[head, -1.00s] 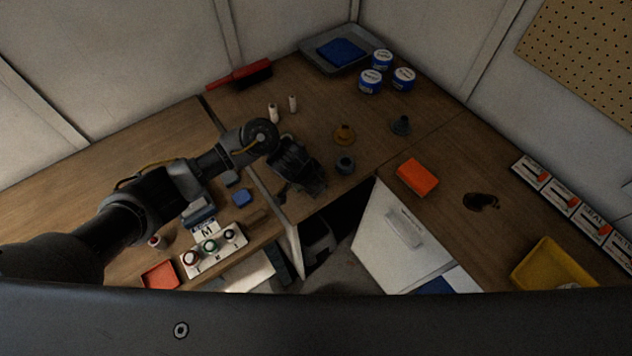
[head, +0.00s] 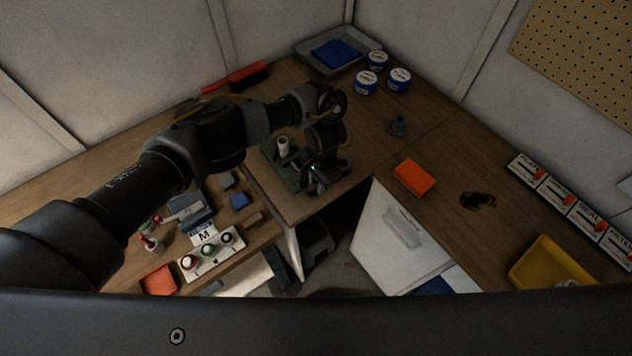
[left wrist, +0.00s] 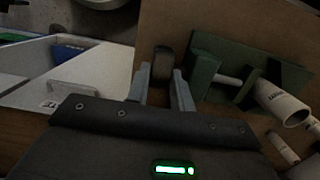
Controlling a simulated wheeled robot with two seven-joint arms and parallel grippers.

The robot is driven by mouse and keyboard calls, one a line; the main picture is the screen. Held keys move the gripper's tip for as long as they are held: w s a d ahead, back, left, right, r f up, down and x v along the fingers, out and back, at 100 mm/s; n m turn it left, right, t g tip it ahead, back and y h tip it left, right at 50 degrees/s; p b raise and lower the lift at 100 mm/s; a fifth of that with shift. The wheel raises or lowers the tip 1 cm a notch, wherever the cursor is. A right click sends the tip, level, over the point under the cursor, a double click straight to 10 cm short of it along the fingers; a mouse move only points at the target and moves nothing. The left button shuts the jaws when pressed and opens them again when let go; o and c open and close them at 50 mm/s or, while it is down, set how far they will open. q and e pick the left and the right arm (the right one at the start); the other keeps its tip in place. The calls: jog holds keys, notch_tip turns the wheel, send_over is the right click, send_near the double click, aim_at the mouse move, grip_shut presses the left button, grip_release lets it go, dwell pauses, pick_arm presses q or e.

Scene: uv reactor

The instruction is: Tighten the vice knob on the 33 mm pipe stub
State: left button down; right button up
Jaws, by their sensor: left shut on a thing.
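The green vice (left wrist: 205,68) stands on the wooden bench in the left wrist view. It also shows in the head view (head: 272,153), partly covered by my left arm. A white pipe stub (left wrist: 281,103) with small print sits at the vice; it stands upright in the head view (head: 283,147). The dark round vice knob (left wrist: 163,60) is on a light rod at the vice's side. My left gripper (left wrist: 160,80) has one finger on each side of the knob and is shut on it. In the head view my left gripper (head: 316,180) hides the knob. My right gripper is not in view.
Other white stubs (left wrist: 283,148) stand near the vice. A dark fitting (head: 398,125), an orange box (head: 414,177) and blue-white tins (head: 365,83) are on the bench. A button panel (head: 207,255) is at the lower left. A gap opens below the bench's front edge.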

pick_arm(q)
jog(key=shift+w+d+g+y, duration=0.15)
jog(key=shift+g+y, duration=0.15)
jog(key=shift+y, duration=0.3)
jog(key=shift+f, duration=0.1)
dwell(0.3)
jog(key=c, duration=1.5)
grip_release()
jog(key=shift+w+d+r, duration=0.2)
jog(key=shift+r, duration=0.4)
jog(key=b+v, duration=0.1)
jog(key=v, duration=0.8)
jog(key=shift+r, duration=0.25)
